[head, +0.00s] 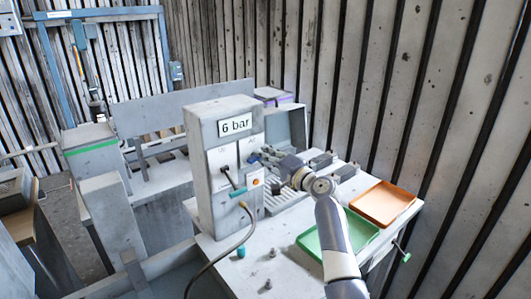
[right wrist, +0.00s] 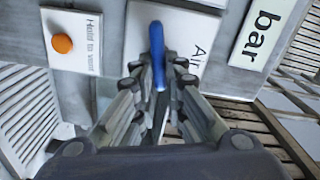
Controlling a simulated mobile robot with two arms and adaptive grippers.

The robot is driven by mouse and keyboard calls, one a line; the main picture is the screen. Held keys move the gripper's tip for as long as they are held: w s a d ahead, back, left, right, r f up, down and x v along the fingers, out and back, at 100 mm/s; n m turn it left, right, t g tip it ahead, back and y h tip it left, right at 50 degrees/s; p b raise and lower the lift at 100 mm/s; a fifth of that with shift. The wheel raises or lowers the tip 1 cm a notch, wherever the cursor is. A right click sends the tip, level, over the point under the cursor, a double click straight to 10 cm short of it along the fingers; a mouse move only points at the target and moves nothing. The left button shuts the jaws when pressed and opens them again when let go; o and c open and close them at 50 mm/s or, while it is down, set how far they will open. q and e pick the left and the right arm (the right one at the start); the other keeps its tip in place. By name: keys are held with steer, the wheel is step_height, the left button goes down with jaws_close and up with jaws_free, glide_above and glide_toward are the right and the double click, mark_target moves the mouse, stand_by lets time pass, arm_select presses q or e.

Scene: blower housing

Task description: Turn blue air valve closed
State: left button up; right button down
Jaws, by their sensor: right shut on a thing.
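The blue air valve lever (right wrist: 157,55) stands upright in the right wrist view, in front of a white plate whose label starts with "Ai". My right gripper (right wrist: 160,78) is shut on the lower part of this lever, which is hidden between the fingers. In the head view my right gripper (head: 262,157) reaches from the right to the front of the grey housing (head: 236,150) marked "6 bar". There the lever is small and mostly hidden by the fingers. My left gripper is not in view.
An orange button (right wrist: 62,43) labelled "Hold to vent" sits beside the valve plate. A teal-handled fitting (head: 238,192) and a hose (head: 243,235) are on the housing front. A green tray (head: 310,246) and an orange tray (head: 384,203) lie on the right of the bench.

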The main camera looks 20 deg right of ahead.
steer(key=shift+f+m+p, duration=0.3)
steer(key=shift+m+p, duration=0.15)
steer(key=shift+m, duration=0.95)
steer(key=c, duration=1.7)
jaws_free()
steer(key=shift+o, duration=0.2)
steer(key=v, duration=1.2)
